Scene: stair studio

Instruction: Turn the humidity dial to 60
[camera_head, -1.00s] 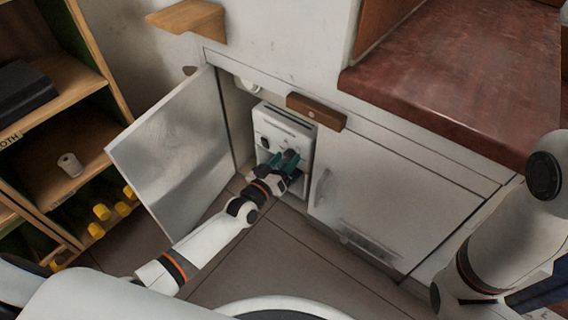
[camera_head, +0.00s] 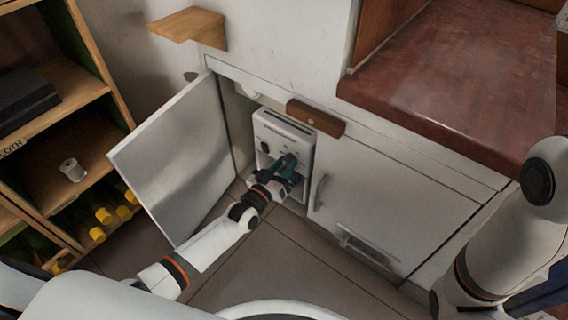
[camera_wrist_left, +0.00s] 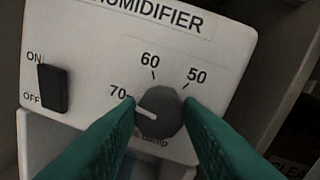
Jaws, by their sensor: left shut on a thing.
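The white humidifier (camera_head: 284,125) stands inside the open cupboard; its front also fills the left wrist view (camera_wrist_left: 105,55). Its dark grey round dial (camera_wrist_left: 160,112) has a white pointer mark aimed left and slightly up, close to the 70 mark. The 60 label (camera_wrist_left: 150,59) is above the dial, and the 50 label is up to its right. My left gripper (camera_wrist_left: 161,102) is shut on the dial, with one green finger on each side. In the head view, the left gripper (camera_head: 284,164) covers the dial. My right gripper is out of view.
The open cupboard door (camera_head: 175,160) stands to the left of my left arm. A closed door (camera_head: 390,195) with a handle is to the right. A black ON/OFF switch (camera_wrist_left: 53,88) is left of the dial. A wooden shelf unit (camera_head: 60,130) stands far left.

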